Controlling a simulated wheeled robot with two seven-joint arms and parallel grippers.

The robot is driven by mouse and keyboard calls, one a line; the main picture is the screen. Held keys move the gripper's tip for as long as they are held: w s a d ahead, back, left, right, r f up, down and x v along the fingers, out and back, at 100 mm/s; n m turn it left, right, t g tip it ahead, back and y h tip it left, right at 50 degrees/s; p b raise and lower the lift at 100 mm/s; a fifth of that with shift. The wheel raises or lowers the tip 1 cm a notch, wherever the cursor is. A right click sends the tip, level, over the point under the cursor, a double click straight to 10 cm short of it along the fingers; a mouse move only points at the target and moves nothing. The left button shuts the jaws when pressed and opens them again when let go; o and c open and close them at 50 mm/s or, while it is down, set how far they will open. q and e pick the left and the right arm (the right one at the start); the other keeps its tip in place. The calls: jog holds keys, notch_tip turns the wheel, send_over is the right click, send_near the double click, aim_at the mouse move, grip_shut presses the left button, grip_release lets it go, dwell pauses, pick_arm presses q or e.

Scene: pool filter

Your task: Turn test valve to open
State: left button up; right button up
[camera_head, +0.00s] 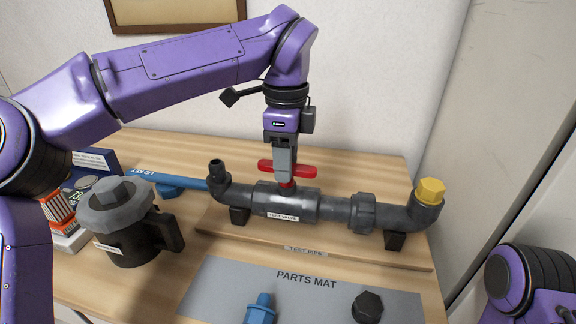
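The test valve (286,205) is a dark grey body in the middle of the test pipe, with a white label on its front. Its red handle (306,171) sticks out on both sides of my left gripper and lies roughly along the pipe. My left gripper (286,174) points straight down over the handle's middle, and its near finger covers that part. The far finger is hidden, so I cannot tell whether it grips the handle. Only a purple and black part of my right arm shows at the lower right; its gripper is out of view.
A yellow cap (430,190) tops the pipe's right end. A dark pump pot with a grey lid (115,205) stands at the left, near a blue tool (178,182). The grey parts mat (325,290) in front holds a blue fitting (260,310) and a black plug (367,306).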

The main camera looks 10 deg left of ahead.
pick_arm(q)
notch_tip(320, 180, up, 6)
jog(key=p, duration=0.4)
jog(key=shift+r+p, duration=0.1)
jog(key=shift+p, duration=0.2)
notch_tip(320, 180, up, 10)
jog(key=p, duration=0.2)
